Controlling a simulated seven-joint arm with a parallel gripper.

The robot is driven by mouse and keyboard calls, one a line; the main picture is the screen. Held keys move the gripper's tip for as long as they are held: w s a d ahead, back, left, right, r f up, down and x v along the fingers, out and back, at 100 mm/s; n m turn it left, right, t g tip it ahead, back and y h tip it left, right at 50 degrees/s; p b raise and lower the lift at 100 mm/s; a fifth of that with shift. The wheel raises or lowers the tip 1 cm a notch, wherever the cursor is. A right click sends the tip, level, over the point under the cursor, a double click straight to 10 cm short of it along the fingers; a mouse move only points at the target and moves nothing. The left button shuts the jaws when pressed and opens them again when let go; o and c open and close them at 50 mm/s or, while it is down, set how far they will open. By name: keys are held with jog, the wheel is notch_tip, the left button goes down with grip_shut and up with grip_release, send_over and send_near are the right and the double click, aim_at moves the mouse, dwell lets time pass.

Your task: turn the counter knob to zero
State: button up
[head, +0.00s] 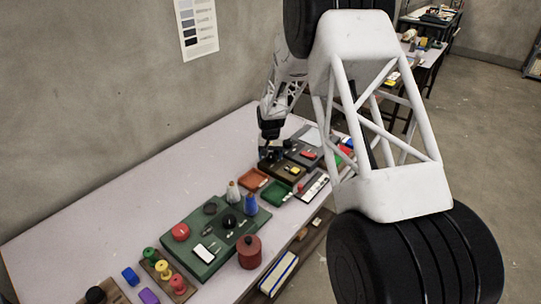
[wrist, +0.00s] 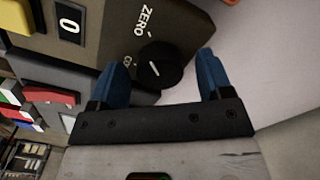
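I see a gap on each side and cannot tell contact. In the head view my gripper (head: 270,151) is low over the far part of the table, at a dark box (head: 283,171); the knob is not discernible there.
A wall runs behind the table.

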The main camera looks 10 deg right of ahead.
aim_at(270, 155)
jog(key=shift+r, duration=3.9)
